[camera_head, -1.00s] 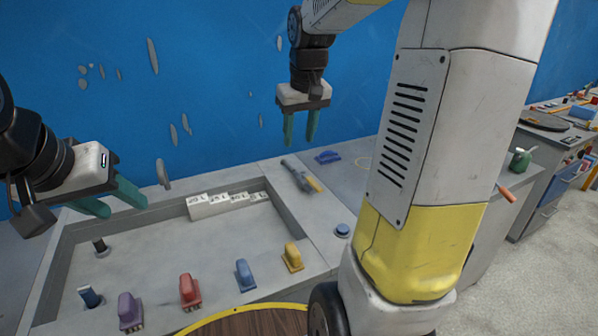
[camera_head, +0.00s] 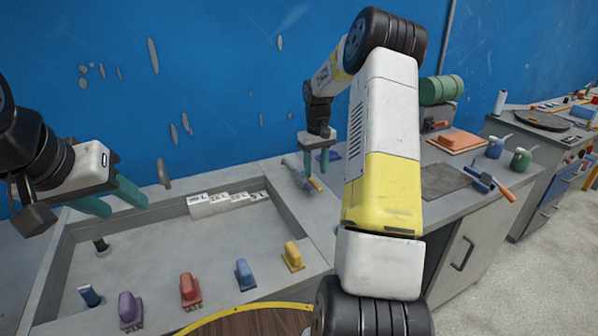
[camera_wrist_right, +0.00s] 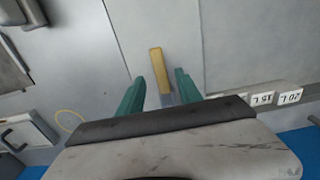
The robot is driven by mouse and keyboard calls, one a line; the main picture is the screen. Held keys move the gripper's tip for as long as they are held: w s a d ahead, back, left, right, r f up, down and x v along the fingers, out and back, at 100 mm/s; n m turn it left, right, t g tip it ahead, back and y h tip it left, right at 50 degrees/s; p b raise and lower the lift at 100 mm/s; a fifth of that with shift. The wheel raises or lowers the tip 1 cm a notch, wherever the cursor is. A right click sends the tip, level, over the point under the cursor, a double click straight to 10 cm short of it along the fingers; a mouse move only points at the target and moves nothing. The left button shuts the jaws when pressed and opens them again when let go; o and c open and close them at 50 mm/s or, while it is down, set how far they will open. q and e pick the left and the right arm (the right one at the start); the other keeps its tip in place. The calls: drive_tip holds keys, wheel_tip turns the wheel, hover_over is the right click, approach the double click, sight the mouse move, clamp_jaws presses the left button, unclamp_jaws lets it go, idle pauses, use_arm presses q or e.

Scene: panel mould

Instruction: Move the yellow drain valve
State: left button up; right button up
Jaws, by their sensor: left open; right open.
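A grey piece with a yellow handle (camera_head: 316,185) lies on the right rim of the mould; I take it for the yellow drain valve. The right wrist view also shows the yellow handle (camera_wrist_right: 156,62), just beyond and between my fingers. My right gripper (camera_head: 315,174) is open, pointing down over it. In that view its fingers (camera_wrist_right: 159,80) stand either side of the handle's line, with no grip visible. My left gripper (camera_head: 126,209) is open and empty above the mould's left part.
Purple (camera_head: 129,309), red (camera_head: 189,289) and blue (camera_head: 244,273) pieces stand along the mould's front. White numbered blocks (camera_head: 228,203) line its back. A blue wall (camera_head: 220,80) stands behind. A counter with bottles and tools (camera_head: 440,183) is at right.

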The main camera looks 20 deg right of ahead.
sight(315, 183)
drive_tip(key=shift+f, duration=2.1)
clamp_jaws()
drive_tip(key=shift+r, duration=0.1)
